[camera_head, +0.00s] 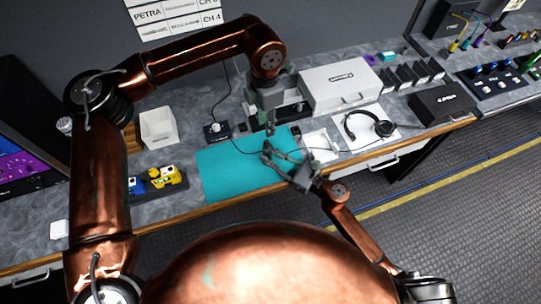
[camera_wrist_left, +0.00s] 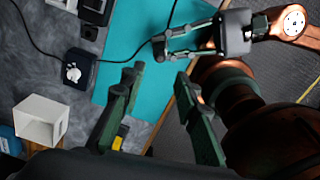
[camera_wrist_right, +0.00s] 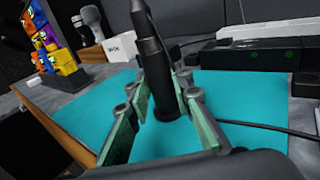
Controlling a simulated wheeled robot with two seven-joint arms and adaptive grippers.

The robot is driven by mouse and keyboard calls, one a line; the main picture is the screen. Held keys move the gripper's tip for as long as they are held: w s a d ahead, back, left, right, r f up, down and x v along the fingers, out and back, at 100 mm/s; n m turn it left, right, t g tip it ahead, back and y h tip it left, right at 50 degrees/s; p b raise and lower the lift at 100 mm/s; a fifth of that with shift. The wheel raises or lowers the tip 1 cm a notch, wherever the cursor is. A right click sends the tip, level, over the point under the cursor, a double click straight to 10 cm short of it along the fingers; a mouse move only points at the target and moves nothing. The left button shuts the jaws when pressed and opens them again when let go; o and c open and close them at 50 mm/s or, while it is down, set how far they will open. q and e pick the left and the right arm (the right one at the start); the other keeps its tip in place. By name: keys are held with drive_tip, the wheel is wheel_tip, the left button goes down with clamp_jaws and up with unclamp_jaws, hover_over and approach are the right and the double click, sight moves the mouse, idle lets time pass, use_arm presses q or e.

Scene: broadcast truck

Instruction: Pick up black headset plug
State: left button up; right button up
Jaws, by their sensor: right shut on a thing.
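The black headset plug (camera_wrist_right: 166,100) stands roughly upright between the fingers of my right gripper (camera_wrist_right: 168,105) in the right wrist view. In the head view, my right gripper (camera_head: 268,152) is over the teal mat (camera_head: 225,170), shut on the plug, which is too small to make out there. The black headset (camera_head: 383,128) lies on a white sheet to the right, with a thin cable running from its side toward my right gripper. My left gripper (camera_head: 270,128) points down above the mat's back edge. Its fingers (camera_wrist_left: 160,90) are apart and empty in the left wrist view.
A small black box with a light knob (camera_head: 216,131) sits left of the mat's back edge. A white bin (camera_head: 158,127) and yellow and blue connectors (camera_head: 168,177) stand farther left. A white case (camera_head: 342,87) and a black box (camera_head: 440,102) are at the right.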

sight(266, 141)
use_arm(q)
drive_tip(key=shift+o, duration=0.8)
drive_tip(key=f+n, duration=0.1)
drive_tip(key=n, duration=0.3)
drive_tip(key=f+n, duration=0.2)
drive_tip(key=n, duration=0.2)
drive_tip(key=f+n, duration=0.2)
drive_tip(key=n, duration=0.2)
drive_tip(key=shift+w+d+n, duration=0.15)
drive_tip(key=shift+w+n, duration=0.2)
drive_tip(key=shift+n, duration=0.05)
drive_tip(key=shift+s+f, duration=0.15)
drive_tip(key=shift+f, duration=1.2)
drive_tip(key=shift+s+f, duration=0.15)
drive_tip(key=shift+f, duration=1.2)
drive_tip(key=shift+c, duration=0.5)
clamp_jaws()
